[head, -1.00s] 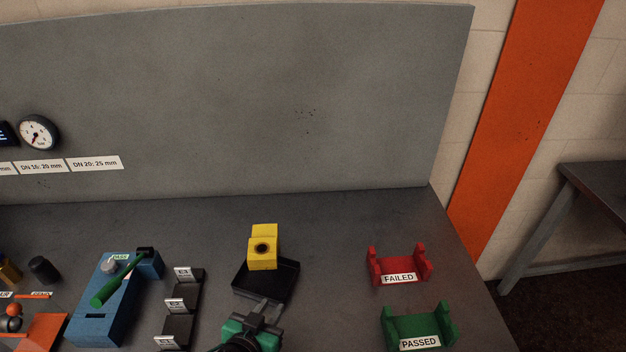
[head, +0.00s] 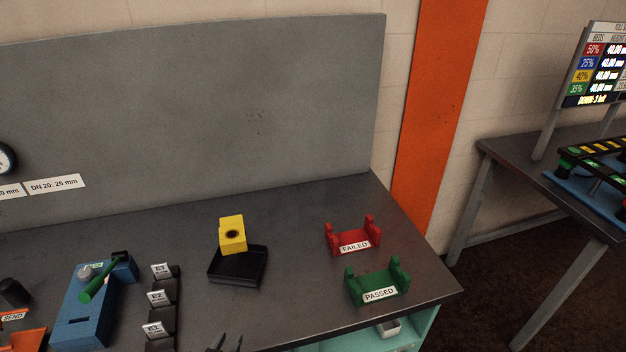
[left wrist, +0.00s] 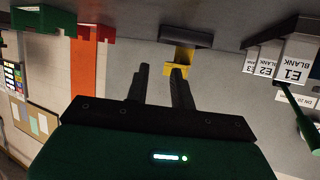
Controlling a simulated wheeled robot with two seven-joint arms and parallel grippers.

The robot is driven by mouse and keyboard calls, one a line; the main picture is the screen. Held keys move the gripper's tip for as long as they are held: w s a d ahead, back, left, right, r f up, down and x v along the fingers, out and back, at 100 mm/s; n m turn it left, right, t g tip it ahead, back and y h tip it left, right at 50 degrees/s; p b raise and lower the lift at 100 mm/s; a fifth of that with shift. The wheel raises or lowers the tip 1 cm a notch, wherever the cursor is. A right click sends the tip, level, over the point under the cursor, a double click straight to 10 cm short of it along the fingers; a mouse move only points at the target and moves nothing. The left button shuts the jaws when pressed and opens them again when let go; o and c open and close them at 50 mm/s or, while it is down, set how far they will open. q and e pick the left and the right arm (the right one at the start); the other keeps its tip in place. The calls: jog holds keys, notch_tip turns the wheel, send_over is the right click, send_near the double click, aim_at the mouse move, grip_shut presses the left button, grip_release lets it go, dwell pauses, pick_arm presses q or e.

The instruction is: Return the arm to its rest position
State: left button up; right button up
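My left gripper (head: 226,341) shows only as two dark fingertips at the bottom edge of the head view, in front of the black tray. In the left wrist view its fingers (left wrist: 160,72) stand apart with nothing between them. The rest of the left arm is out of the head view. My right gripper is in neither view.
A yellow block with a round hole (head: 232,240) stands at the black tray (head: 251,279). The red FAILED cradle (head: 338,236) and green PASSED cradle (head: 391,281) are at right. Labelled black stands (head: 160,316) and a blue fixture with a green lever (head: 78,308) are at left.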

pick_arm(q)
jog(key=s+a+f+g+y, duration=0.1)
jog(key=s+a+f+g, duration=0.15)
jog(key=s+g, duration=0.4)
jog(key=s+a+f+g, duration=0.1)
jog(key=s+a+g, duration=0.25)
jog(key=s, duration=0.55)
notch_tip(320, 180, down, 31)
jog(key=d+g, duration=0.1)
jog(key=s+a+f, duration=0.1)
jog(key=s+f, duration=0.8)
jog(key=f, duration=0.1)
jog(key=s+a+f+m+g, duration=0.1)
jog(key=s+a+f, duration=0.1)
jog(key=s+f, duration=0.8)
jog(key=shift+s+a+g, duration=0.25)
jog(key=shift+s+g, duration=0.05)
